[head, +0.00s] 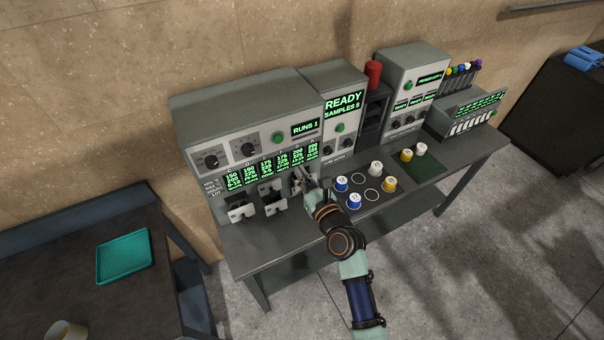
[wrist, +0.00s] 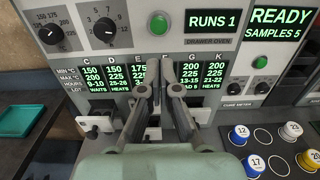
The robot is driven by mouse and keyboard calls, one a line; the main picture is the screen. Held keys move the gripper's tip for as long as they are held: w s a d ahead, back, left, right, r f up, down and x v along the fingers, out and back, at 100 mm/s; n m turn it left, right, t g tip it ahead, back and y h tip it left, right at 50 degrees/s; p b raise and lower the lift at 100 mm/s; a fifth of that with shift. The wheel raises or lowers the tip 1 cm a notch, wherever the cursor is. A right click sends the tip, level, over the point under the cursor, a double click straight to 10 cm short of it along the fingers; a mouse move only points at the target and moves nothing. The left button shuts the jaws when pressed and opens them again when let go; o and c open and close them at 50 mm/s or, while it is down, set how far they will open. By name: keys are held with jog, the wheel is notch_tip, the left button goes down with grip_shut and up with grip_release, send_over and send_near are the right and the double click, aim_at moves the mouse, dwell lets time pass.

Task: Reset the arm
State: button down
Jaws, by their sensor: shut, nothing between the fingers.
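My arm reaches up from the bottom of the head view. My gripper (head: 303,184) is at the front of the drawer oven (head: 245,105), close to its row of green-lit displays. In the wrist view my gripper (wrist: 156,70) has its fingers together, with nothing seen between them. The fingers cover part of the middle display columns. I cannot tell whether the tips touch the oven.
Drawer fronts (head: 242,212) stick out left of my gripper. Blue, white and yellow-marked cups (head: 355,202) stand on a dark ringed mat to the right. A red cylinder (head: 373,73) stands on a rack. A teal tray (head: 124,257) lies on the left table.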

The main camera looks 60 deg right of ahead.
dwell(0.4)
jog(key=w+a+r+n+t+y+p, duration=0.15)
jog(key=w+a+r+n+y, duration=0.3)
jog(key=a+n, duration=0.7)
jog(key=w+a+r+n+g+y+p, duration=0.15)
jog(key=w+a+r+n+y, duration=0.3)
jog(key=a+n, duration=0.7)
jog(key=s+a+r+n+g+p, duration=0.1)
jog(key=s+a+r+n+p, duration=0.1)
jog(key=a+n, duration=0.8)
jog(key=s+a+r+n+g+y+p, duration=0.1)
jog(key=s+a+r+n, duration=0.4)
jog(key=a+n, duration=0.5)
jog(key=shift+s+a+p, duration=0.35)
jog(key=shift+s+a, duration=0.25)
jog(key=shift+s, duration=0.35)
